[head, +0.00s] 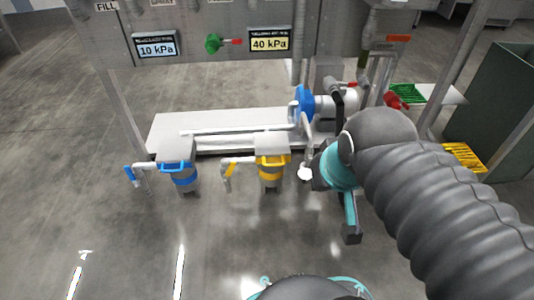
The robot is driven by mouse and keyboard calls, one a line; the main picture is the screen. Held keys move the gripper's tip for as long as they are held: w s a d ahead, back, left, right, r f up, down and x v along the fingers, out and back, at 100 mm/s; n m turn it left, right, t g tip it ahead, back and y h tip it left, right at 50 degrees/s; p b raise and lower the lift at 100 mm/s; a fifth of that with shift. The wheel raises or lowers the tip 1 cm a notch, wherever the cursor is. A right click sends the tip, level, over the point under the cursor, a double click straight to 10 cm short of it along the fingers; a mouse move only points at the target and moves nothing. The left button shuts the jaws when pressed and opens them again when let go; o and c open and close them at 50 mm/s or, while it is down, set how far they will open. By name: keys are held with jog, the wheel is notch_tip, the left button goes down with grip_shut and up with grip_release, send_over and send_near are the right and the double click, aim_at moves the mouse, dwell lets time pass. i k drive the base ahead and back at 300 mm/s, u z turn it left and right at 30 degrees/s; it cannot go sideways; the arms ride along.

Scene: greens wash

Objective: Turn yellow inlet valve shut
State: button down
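The yellow inlet valve has a short yellow lever (228,170) on a pale pipe, at the left of the yellow-banded canister (271,168). The lever hangs down from the pipe, slightly tilted. My arm comes in from the lower right, and my gripper (350,232) is around its grey and teal end, right of the canister and apart from the yellow lever. The arm partly hides the gripper, and I cannot tell whether its fingers are open or shut. I see nothing clearly held.
A blue-banded canister (180,175) with a blue lever (131,175) stands at the left. A blue round part (303,104) and a red handle (395,101) are at the back right. Gauges reading 10 kPa (157,46) and 40 kPa (269,40) hang above. The floor in front is clear.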

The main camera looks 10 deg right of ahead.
aim_at(231, 168)
jog(key=z, duration=0.55)
jog(key=i, duration=0.85)
jog(key=u, duration=1.6)
